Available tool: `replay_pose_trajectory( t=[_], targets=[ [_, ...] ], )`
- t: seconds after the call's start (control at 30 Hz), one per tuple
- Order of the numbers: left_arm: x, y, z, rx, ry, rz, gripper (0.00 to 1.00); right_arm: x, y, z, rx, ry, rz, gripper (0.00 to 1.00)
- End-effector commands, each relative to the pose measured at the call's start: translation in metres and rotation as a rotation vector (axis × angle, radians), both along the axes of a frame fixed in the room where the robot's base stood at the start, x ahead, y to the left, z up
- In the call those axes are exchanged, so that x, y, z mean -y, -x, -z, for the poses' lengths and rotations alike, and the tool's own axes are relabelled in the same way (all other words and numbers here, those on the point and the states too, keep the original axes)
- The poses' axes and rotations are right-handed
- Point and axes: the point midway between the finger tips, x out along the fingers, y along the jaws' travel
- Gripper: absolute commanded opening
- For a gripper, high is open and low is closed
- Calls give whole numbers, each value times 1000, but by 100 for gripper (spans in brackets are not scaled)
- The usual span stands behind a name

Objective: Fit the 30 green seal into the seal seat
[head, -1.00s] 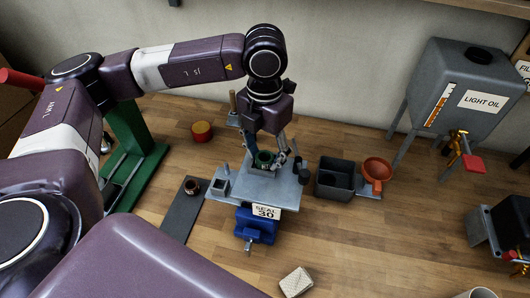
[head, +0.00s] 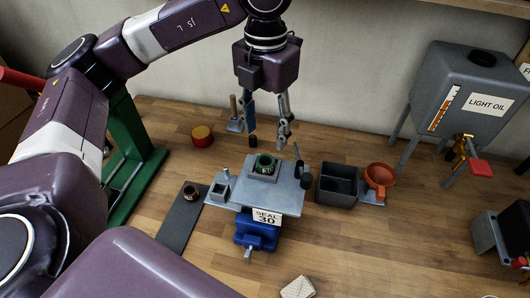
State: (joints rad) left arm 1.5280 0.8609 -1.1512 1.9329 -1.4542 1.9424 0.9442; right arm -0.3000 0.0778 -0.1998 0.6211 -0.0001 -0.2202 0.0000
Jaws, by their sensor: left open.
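The green seal (head: 264,163) sits at the seat in the middle of the grey seal plate (head: 286,196). It stands up above the seat; I cannot tell how deep it sits. The plate has a "SEAL 30" label (head: 266,217) on its front and rests above a blue vise (head: 254,235). My left gripper (head: 267,135) is open and empty, above and behind the seal, its fingers apart and clear of it. My right gripper is not in view.
A brown ring (head: 191,191) lies on a dark mat (head: 181,218) at left. A black bin (head: 338,183) and an orange funnel (head: 379,175) stand right of the plate. A folded cloth (head: 297,288) lies in front.

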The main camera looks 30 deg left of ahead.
Motion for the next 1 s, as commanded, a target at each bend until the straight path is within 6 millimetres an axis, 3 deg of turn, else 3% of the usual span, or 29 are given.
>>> replay_pose_trajectory(
  t=[0.1,0.3,1.0],
  targets=[
    [0,-1,-19,3,1,-1,48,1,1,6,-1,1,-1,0],
    [0,0,-33,2,0,0,48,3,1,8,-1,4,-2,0],
    [0,0,-34,1,0,0,48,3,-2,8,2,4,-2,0]
  ],
)
